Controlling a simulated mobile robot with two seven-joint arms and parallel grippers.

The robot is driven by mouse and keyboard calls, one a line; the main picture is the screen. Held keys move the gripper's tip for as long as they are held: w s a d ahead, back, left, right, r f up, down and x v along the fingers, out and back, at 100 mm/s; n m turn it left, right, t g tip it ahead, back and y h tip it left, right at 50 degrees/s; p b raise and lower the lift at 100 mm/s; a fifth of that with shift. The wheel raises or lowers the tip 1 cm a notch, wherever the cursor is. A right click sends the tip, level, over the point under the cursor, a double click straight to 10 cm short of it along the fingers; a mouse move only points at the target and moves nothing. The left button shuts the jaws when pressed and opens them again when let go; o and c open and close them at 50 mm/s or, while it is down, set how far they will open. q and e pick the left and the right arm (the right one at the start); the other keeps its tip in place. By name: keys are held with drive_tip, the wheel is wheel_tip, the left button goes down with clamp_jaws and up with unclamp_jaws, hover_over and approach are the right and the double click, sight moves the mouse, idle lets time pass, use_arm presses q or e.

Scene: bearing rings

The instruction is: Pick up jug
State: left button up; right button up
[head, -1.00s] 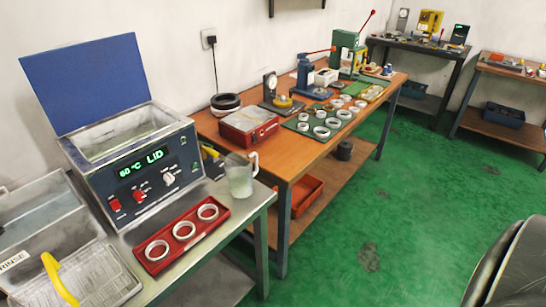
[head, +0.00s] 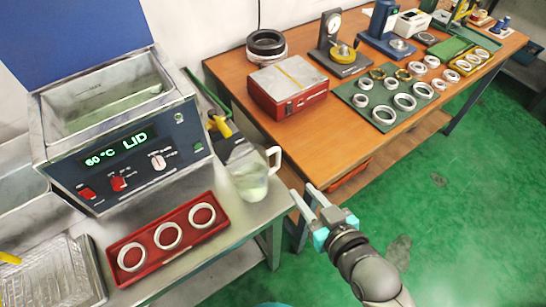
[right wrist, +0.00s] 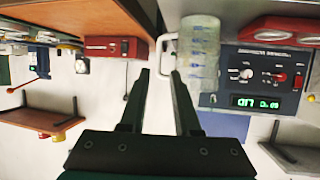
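The jug (head: 248,183) is a clear measuring jug with a handle on its right side. It stands upright on the right end of the metal bench, beside the red tray. In the right wrist view the jug (right wrist: 200,55) appears upside down, with its handle (right wrist: 168,55) just beyond my fingertips. My right gripper (head: 301,190) is open and empty, to the right of the jug and apart from it. In the right wrist view its fingers (right wrist: 160,73) are spread, with nothing between them. My left gripper is not in view.
The red tray (head: 165,247) with three rings lies left of the jug. The heated bath (head: 120,135) with its lid up stands behind. The wooden bench (head: 330,135) carries a red box (head: 287,86) and several rings.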

sight(279, 162)
drive_tip(key=b+x, duration=0.2)
drive_tip(key=x, duration=0.6)
drive_tip(key=shift+w+a+f, duration=0.25)
drive_tip(key=shift+f, duration=0.05)
drive_tip(key=shift+w+a+f+b, duration=0.25)
drive_tip(key=shift+w+b, duration=0.1)
drive_tip(key=shift+w, duration=0.3)
drive_tip(key=b+x, duration=0.1)
drive_tip(key=x, duration=0.3)
drive_tip(key=shift+w, duration=0.2)
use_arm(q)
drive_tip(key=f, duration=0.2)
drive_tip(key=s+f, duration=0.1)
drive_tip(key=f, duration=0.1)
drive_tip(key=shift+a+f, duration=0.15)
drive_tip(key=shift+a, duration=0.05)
use_arm(e)
drive_tip(key=shift+c, duration=0.4)
clamp_jaws()
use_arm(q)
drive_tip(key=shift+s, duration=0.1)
